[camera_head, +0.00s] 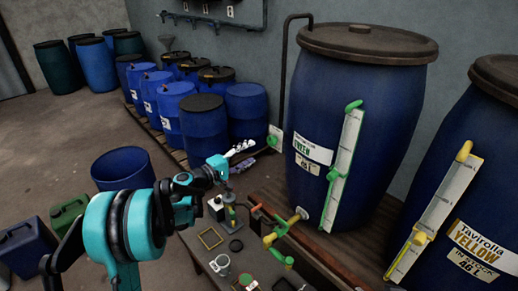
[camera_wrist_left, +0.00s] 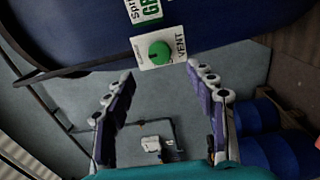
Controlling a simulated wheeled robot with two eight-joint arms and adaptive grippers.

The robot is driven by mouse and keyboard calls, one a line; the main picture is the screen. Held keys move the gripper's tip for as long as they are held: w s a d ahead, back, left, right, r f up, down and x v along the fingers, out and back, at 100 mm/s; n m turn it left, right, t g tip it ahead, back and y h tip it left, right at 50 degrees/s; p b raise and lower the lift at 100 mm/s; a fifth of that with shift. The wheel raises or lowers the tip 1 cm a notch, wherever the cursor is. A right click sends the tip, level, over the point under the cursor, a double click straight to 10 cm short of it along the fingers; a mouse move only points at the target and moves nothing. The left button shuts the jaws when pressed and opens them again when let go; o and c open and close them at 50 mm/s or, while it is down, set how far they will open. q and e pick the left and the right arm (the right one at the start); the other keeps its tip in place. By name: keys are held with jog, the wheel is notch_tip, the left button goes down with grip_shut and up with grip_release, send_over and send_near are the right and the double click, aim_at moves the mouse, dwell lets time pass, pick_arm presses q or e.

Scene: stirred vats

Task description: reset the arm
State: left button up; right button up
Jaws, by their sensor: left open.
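My left arm (camera_head: 135,222), teal and black, reaches in from the lower left in the head view. Its gripper (camera_head: 240,149) is raised over the floor and bench, left of the big blue vat labelled GREEN (camera_head: 340,125). In the left wrist view the two fingers of this gripper (camera_wrist_left: 160,75) are apart with nothing between them. Beyond the fingertips is a green round knob on a white VENT plate (camera_wrist_left: 160,50); the fingers do not hold it. The plate also shows in the head view (camera_head: 275,137). My right gripper is not in view.
A second vat labelled YELLOW (camera_head: 480,225) stands at the right. A low bench (camera_head: 225,245) holds a cup (camera_head: 220,264), a yellow frame (camera_head: 210,238) and small items. An open blue barrel (camera_head: 123,168) is behind my arm. Several closed blue drums (camera_head: 203,122) stand along the wall.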

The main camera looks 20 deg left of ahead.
pick_arm(q)
jog(key=shift+v, duration=0.9)
jog(key=shift+d, duration=0.1)
jog(key=s+d+f+m+g+y, duration=0.1)
jog(key=s+d+m+g+y, duration=0.35)
jog(key=s+d, duration=0.8)
jog(key=s+a+f+m+g+y, duration=0.1)
jog(key=s+a+f+m, duration=0.1)
jog(key=s, duration=0.5)
jog(key=s+a+f+m+g+y, duration=0.1)
jog(key=s+f+m+y, duration=0.1)
jog(key=s, duration=0.5)
jog(key=s+a+f+m+g+y, duration=0.1)
jog(key=s+a+f+m+y, duration=0.1)
jog(key=s, duration=0.6)
jog(key=shift+a+f+m, duration=0.3)
jog(key=shift+f+m, duration=0.05)
jog(key=shift+f, duration=0.2)
jog(key=shift+y, duration=0.25)
